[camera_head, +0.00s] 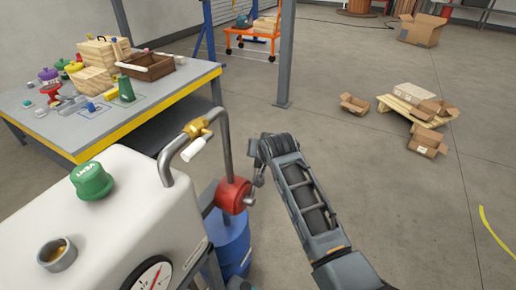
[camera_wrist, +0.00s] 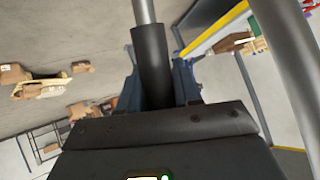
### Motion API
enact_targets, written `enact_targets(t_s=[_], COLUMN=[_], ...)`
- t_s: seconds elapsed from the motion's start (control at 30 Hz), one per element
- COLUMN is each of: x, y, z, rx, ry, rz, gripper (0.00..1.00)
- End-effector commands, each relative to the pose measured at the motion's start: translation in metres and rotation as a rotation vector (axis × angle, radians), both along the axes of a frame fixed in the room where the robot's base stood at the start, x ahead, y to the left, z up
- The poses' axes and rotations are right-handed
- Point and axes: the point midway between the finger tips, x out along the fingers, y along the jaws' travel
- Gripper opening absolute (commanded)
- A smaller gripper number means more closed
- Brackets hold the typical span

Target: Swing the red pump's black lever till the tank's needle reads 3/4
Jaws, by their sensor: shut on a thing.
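The red pump (camera_head: 232,195) sits beside the white tank (camera_head: 120,225), at the foot of a grey upright pipe. In the wrist view the lever's black grip (camera_wrist: 153,60) stands between the jaws of my gripper (camera_wrist: 158,88), with its grey rod (camera_wrist: 144,10) running out at the top. The gripper is shut on this grip. In the head view my gripper (camera_head: 257,172) is beside the pump, and my arm hides most of the lever. The tank's gauge (camera_head: 150,275) is cut off by the bottom edge; a red line shows on its dial, but its reading is unclear.
A green cap (camera_head: 91,181) and an open filler neck (camera_head: 57,254) are on the tank. A brass valve with a white handle (camera_head: 193,148) is on the pipe. A blue drum (camera_head: 232,245) stands below.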

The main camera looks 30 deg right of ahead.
Motion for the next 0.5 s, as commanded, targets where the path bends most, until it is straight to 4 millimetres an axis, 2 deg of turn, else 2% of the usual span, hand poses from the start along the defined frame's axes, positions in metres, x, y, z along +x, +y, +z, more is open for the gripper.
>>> enact_targets(t_s=[0.37,0.4,0.5], x=[0.0004,0.0003,0.0002], y=[-0.0016,-0.0016,-0.0014], z=[-0.0009,-0.001,-0.0009], rx=[0.002,0.002,0.002], ry=[0.002,0.002,0.002], rz=[-0.002,-0.002,-0.002], gripper=[0.0,0.35,0.45])
